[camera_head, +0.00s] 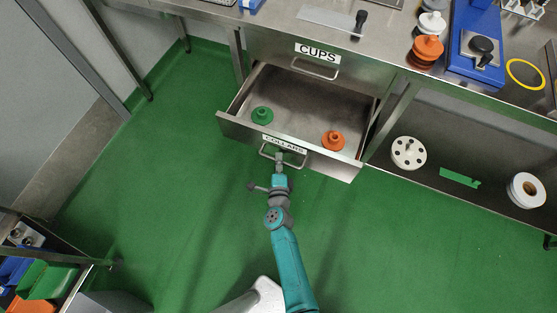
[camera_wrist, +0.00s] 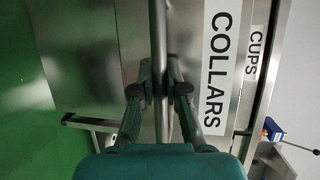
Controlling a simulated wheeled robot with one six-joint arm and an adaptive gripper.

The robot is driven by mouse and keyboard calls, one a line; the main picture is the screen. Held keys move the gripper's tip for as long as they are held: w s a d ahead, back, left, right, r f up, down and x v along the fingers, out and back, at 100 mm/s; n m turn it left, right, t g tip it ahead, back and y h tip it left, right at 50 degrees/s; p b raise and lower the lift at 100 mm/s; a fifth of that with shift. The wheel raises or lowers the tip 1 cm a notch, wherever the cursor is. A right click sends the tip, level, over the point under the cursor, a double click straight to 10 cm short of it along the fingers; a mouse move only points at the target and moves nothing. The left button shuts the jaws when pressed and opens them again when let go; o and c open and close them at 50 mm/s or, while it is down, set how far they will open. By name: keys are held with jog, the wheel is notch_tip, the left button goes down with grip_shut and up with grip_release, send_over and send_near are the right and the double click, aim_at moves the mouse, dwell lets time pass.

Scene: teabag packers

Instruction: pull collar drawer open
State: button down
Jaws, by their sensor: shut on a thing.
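The steel collar drawer (camera_head: 230,126), labelled COLLARS, is pulled well out under the closed CUPS drawer (camera_head: 290,55). A green collar (camera_head: 262,115) and an orange collar (camera_head: 332,140) stand apart inside it. My gripper (camera_head: 282,157) is at the drawer's front. In the wrist view my gripper (camera_wrist: 160,92) has a finger on each side of the bar handle (camera_wrist: 160,40) and is shut on it. The COLLARS label (camera_wrist: 218,70) lies just right of the handle there.
The steel worktop above carries orange and white parts (camera_head: 427,48) and a blue machine (camera_head: 475,45). A white disc with holes (camera_head: 408,152) and a white roll (camera_head: 525,190) lie on the lower shelf at right. A green bin (camera_head: 45,280) stands at lower left. The green floor around my arm is clear.

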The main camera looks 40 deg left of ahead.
jog(key=shift+s, duration=0.1)
jog(key=c, duration=1.2)
grip_release()
jog(key=v, duration=1.2)
jog(key=shift+d, duration=0.1)
